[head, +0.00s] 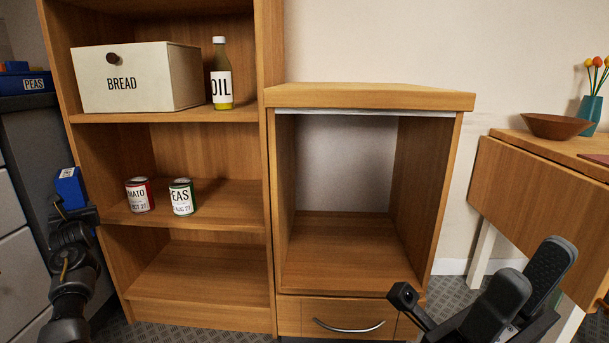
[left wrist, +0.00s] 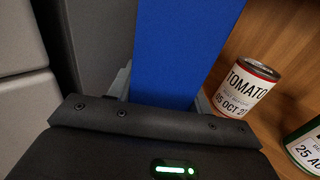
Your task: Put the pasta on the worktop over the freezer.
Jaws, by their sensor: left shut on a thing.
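A blue box (head: 70,188), with a small white label, is held upright by my left gripper (head: 74,214) at the left of the head view. The blue box (left wrist: 185,50) fills the upper middle of the left wrist view; no word on it can be read, so I cannot tell whether it is the pasta. A grey unit with drawers (head: 20,245) stands at the far left under a dark top (head: 28,102); no label confirms it is the freezer. My right gripper (head: 537,264) is open and empty at lower right.
The wooden shelf holds a bread box (head: 135,78), oil bottle (head: 221,75), tomato can (head: 139,195) and peas can (head: 182,197). The open cabinet (head: 375,97) has a clear top. A table (head: 545,150) holds a bowl (head: 556,126).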

